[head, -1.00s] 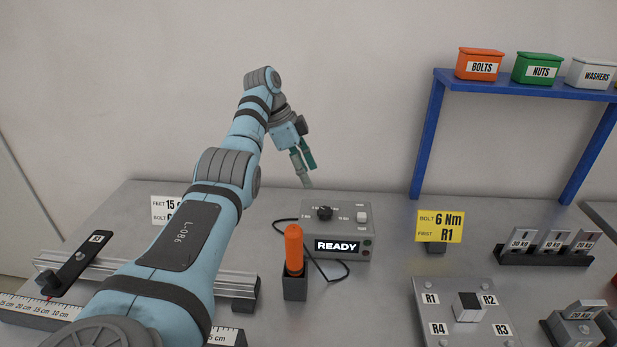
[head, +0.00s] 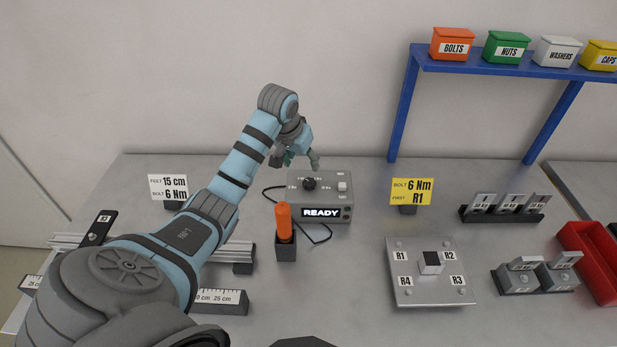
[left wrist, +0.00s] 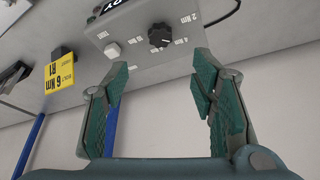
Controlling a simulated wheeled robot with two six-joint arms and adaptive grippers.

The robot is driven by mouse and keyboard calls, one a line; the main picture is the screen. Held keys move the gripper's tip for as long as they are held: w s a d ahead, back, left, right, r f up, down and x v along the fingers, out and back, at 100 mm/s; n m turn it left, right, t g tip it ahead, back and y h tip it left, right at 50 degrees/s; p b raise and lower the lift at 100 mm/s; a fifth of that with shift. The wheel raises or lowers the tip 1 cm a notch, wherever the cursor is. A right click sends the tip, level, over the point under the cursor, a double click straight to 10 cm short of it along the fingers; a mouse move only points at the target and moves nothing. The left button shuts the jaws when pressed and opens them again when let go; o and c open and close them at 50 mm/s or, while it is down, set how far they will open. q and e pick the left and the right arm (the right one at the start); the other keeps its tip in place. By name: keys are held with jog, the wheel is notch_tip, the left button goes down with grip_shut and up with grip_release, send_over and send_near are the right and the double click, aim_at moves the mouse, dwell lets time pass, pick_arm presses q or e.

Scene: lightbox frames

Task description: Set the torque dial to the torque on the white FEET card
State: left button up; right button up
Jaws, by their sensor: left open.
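The white FEET card (head: 168,187) stands at the left back of the bench and reads FEET 15 cm, BOLT 6 Nm. The grey torque box (head: 318,213) has a lit READY display, a black torque dial (head: 310,184) on top and a pale button (head: 342,186). In the left wrist view the dial (left wrist: 160,37) is near the top with Nm marks around it; I cannot tell its setting surely. My left gripper (head: 300,163) is open and empty behind and above the box; its spread fingers (left wrist: 160,95) show below the dial, apart from it. My right gripper is out of view.
An orange-handled tool (head: 284,222) stands in a dark holder in front of the box, with a black cable beside it. The yellow BOLT card (head: 411,192) is to the right. A plate marked R1 to R4 (head: 430,290) lies at front right. Blue shelf legs (head: 403,115) rise behind.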

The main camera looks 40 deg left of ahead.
aim_at(309, 181)
pick_arm(q)
jog(key=b+x, duration=0.1)
jog(key=x, duration=1.1)
jog(key=shift+w+f, duration=0.1)
jog(key=c, duration=1.1)
